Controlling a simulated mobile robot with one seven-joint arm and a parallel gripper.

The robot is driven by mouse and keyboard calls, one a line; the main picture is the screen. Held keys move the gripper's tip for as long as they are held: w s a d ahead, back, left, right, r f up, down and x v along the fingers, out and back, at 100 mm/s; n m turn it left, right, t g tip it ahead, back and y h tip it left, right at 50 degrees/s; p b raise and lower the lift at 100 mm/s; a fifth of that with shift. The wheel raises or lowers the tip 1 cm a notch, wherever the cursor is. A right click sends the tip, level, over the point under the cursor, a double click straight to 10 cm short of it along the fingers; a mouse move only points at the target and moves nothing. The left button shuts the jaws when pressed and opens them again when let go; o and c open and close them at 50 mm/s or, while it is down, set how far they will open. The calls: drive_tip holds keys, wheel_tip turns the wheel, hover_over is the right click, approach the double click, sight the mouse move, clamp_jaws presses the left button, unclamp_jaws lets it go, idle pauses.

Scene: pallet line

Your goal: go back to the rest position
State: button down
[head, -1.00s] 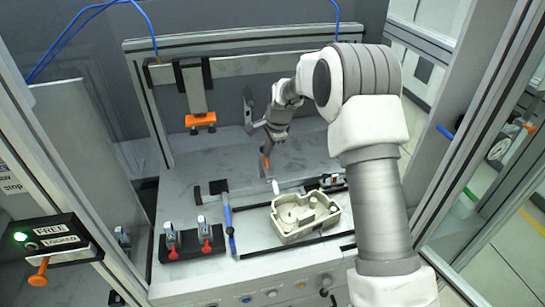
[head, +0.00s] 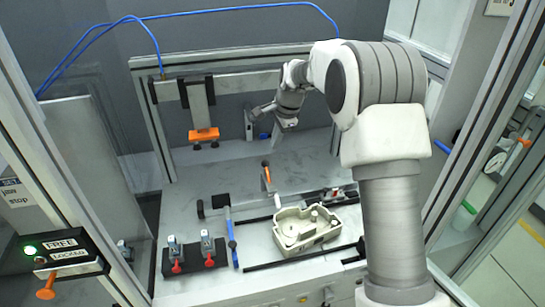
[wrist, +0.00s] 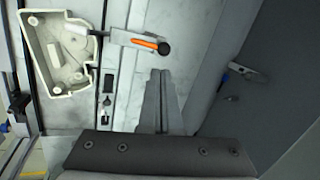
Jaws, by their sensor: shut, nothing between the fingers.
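My gripper (head: 262,109) is shut and empty, raised above the rear of the grey work table (head: 215,165) near the back wall. In the wrist view its two fingers (wrist: 160,78) lie together, pointing towards the table. My arm comes in from the right and bends over the table. The gripper is apart from the beige cast housing (head: 305,228), which lies open side up at the front right of the table; the housing also shows at the upper left of the wrist view (wrist: 65,45).
An orange-handled clamp (head: 267,173) stands behind the housing. Another orange-tipped clamp (head: 203,134) hangs from the rear frame. A black block with two red-tipped toggle clamps (head: 192,258) is front left. A FREE/LOCKED box (head: 60,250) is at far left.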

drive_tip(key=s+d+r+n+t+h, duration=0.1)
drive_tip(key=s+d+r+n, duration=0.2)
drive_tip(key=s+r, duration=0.6)
drive_tip(key=s+d+r+n, duration=0.35)
drive_tip(key=s+r, duration=0.35)
drive_tip(key=s, duration=0.3)
drive_tip(key=s+d+f+n, duration=0.1)
drive_tip(key=s+n, duration=0.1)
drive_tip(key=s, duration=0.5)
drive_tip(key=s+d+f+n+t, duration=0.1)
drive_tip(key=s+n, duration=0.1)
drive_tip(key=s, duration=0.5)
drive_tip(key=s+d+f+n+h, duration=0.1)
drive_tip(key=s+n, duration=0.2)
drive_tip(key=s, duration=0.4)
drive_tip(key=shift+s+d+f, duration=0.15)
drive_tip(key=shift+d+f, duration=0.1)
drive_tip(key=shift+f, duration=0.05)
